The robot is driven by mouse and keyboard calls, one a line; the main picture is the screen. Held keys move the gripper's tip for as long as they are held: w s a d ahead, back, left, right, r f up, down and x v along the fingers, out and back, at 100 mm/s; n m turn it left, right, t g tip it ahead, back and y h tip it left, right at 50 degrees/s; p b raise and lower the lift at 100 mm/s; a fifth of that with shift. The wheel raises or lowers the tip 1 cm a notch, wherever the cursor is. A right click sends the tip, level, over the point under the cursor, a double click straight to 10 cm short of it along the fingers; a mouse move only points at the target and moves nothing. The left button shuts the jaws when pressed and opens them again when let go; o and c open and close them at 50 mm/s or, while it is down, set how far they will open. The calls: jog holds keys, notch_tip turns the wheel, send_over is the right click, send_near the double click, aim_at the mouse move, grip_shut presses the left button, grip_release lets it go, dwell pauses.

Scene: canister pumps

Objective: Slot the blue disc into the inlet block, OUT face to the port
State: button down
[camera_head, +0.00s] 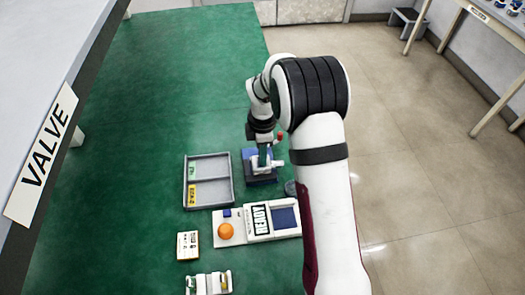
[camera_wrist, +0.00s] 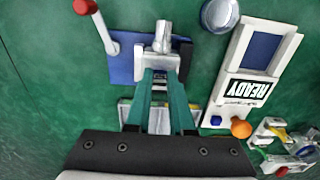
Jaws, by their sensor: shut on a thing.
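In the wrist view, the inlet block appears to be the grey-white fitting (camera_wrist: 161,40) with a short pipe, on a blue base (camera_wrist: 121,68). The blue base (camera_head: 259,178) also shows in the head view, under my gripper. My gripper (camera_wrist: 161,76) has its teal fingers close together at the near side of the fitting. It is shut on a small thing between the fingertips. The fingers and fitting hide most of that thing, so I cannot make out its face or any OUT mark. No blue disc is clearly visible in the block.
A red-knobbed lever (camera_wrist: 86,7) stands beside the blue base. A round grey-blue piece (camera_wrist: 220,14) lies nearby. The READY panel (camera_head: 262,220), orange knob (camera_head: 226,231), grey divided tray (camera_head: 186,183) and white-yellow box (camera_head: 188,245) stand around. The green surface beyond is clear.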

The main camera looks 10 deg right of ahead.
jog(key=shift+f, duration=0.1)
jog(key=c, duration=0.7)
grip_release()
notch_tip(320, 180, up, 16)
jog(key=shift+f, duration=0.1)
jog(key=s+r+m+y, duration=0.1)
jog(key=s+r+m, duration=0.3)
jog(key=s+m, duration=1.15)
jog(key=s+f+m, duration=0.4)
jog(key=s+m, duration=0.4)
jog(key=s, duration=0.8)
jog(key=shift+s+a+y, duration=0.15)
jog(key=shift+a+y, duration=0.25)
jog(key=shift+a, duration=0.05)
